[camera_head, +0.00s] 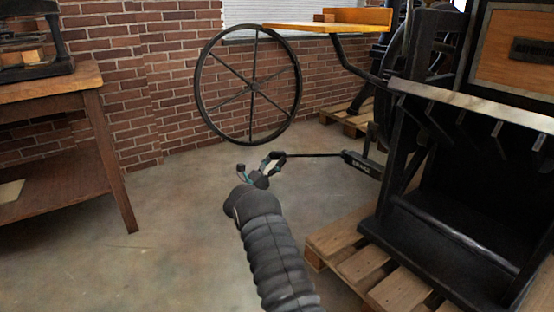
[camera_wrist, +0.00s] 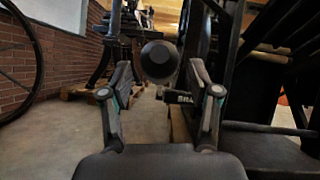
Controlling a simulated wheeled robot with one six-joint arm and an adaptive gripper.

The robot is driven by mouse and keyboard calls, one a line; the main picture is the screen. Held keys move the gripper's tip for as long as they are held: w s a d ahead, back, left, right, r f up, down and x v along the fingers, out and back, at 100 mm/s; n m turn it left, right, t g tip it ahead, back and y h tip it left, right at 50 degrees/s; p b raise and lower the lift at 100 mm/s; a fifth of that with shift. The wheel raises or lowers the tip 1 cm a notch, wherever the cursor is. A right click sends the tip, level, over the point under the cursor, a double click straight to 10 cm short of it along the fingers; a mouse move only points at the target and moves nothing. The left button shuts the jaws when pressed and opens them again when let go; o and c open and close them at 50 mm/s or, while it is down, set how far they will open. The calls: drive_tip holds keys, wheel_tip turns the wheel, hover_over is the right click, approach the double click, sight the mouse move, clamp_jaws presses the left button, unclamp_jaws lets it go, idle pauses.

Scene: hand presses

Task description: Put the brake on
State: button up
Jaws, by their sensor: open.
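The brake lever is a thin black rod (camera_head: 315,155) running left from a black block with white lettering (camera_head: 362,163), low beside the press. My gripper (camera_head: 262,166) is open at the rod's left end, its fingers spread. In the wrist view, a round black knob (camera_wrist: 159,60) faces me between the two fingertips, slightly high in the gap, with a gap on each side. The lettered block (camera_wrist: 178,97) shows behind it, partly hidden by the right finger. I cannot tell how deep the knob is between the fingers.
A black press (camera_head: 440,215) stands on a wooden pallet (camera_head: 345,238) at the right. A large spoked wheel (camera_head: 255,86) is behind, near the brick wall. A wooden table (camera_head: 55,95) is at the left. The floor (camera_head: 165,220) left of my arm is clear.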

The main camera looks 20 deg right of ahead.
drive_tip(key=v, duration=1)
drive_tip(key=shift+a+f, duration=0.2)
drive_tip(key=shift+a, duration=0.1)
drive_tip(key=shift+s, duration=0.1)
